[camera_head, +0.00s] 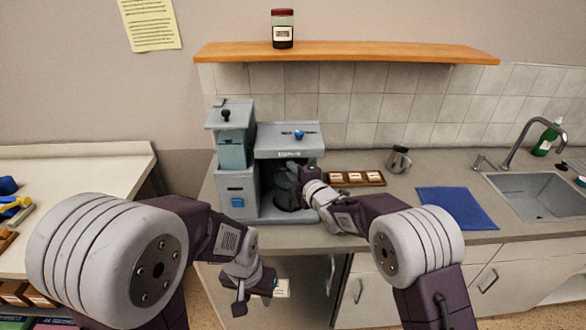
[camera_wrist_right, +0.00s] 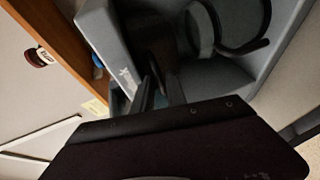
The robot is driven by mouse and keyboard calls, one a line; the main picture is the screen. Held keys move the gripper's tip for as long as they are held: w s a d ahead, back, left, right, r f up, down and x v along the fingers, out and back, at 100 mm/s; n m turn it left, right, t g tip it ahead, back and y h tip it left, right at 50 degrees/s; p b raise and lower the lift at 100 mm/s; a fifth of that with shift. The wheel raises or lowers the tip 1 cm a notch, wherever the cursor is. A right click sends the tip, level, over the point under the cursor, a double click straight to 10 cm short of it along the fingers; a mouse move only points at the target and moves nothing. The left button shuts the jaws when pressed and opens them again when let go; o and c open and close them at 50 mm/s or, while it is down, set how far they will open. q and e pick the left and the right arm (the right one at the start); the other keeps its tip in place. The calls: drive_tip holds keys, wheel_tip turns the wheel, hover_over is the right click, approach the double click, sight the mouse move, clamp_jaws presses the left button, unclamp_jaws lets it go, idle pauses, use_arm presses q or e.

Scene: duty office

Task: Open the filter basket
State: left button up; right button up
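The grey coffee machine (camera_head: 290,140) stands on the counter, with a blue knob (camera_head: 299,134) on top. Under its head, a dark glass carafe (camera_head: 287,190) is partly visible. The filter basket is not clearly distinguishable; that area is dark and partly hidden by my right gripper (camera_head: 308,180), which is at the machine's right front. In the right wrist view, the right fingers (camera_wrist_right: 163,88) point into the dark recess below the head, and a curved dark handle (camera_wrist_right: 242,45) shows right of them. Their grip is unclear. My left gripper (camera_head: 250,296) hangs low before the counter, its finger gap unclear.
A grinder-like unit (camera_head: 232,150) adjoins the machine on the left. A tray of packets (camera_head: 355,178), a metal jug (camera_head: 399,160), a blue mat (camera_head: 456,207) and a sink (camera_head: 540,192) lie to the right. A wooden shelf (camera_head: 350,51) with a jar (camera_head: 282,30) is above.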

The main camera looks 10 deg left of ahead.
clamp_jaws()
idle(1.4)
